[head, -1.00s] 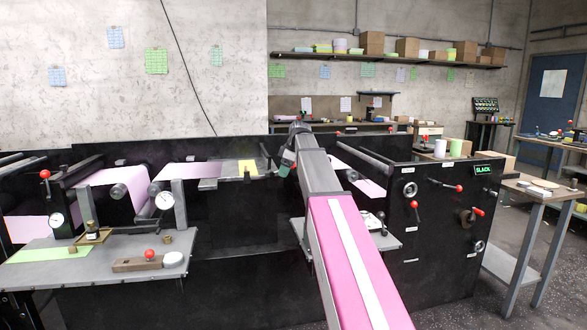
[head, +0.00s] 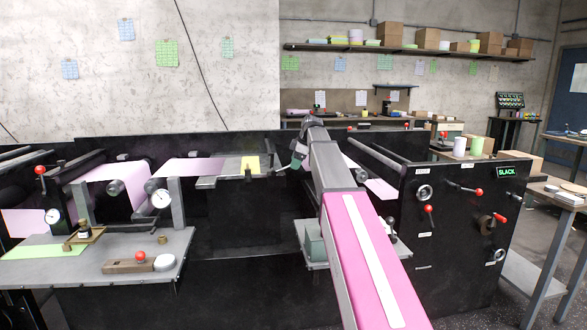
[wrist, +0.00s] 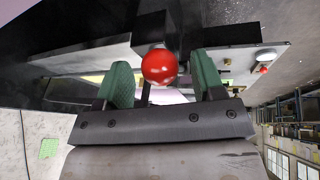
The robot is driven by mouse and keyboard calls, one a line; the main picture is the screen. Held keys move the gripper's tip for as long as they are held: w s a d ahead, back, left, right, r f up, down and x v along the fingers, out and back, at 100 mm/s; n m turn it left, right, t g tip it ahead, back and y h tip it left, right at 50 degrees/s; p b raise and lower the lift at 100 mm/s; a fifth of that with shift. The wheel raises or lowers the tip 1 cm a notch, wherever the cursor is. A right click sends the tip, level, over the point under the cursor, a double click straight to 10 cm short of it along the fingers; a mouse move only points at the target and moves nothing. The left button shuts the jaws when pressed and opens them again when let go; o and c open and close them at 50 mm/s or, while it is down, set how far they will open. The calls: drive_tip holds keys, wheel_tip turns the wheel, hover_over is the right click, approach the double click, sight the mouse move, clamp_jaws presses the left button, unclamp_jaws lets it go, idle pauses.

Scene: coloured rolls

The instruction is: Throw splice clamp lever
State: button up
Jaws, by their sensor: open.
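A red ball knob (wrist: 159,67), which looks like the end of the splice clamp lever, shows in the wrist view between my two green fingers. My gripper (wrist: 163,82) is open around it, with a gap visible on both sides. A dark block lies just beyond the knob. In the head view my gripper (head: 298,160) is at the right end of the grey splice table (head: 207,183), which carries a yellow strip (head: 251,164). The lever cannot be made out there.
Pink web (head: 120,180) runs over rollers at the left. A bench (head: 60,262) at the front left holds a wooden block with a red knob. The right panel (head: 455,240) has red-handled levers and a lit "SLACK" display (head: 507,171).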

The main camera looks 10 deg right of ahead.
drive_tip(key=shift+x, duration=1.55)
clamp_jaws()
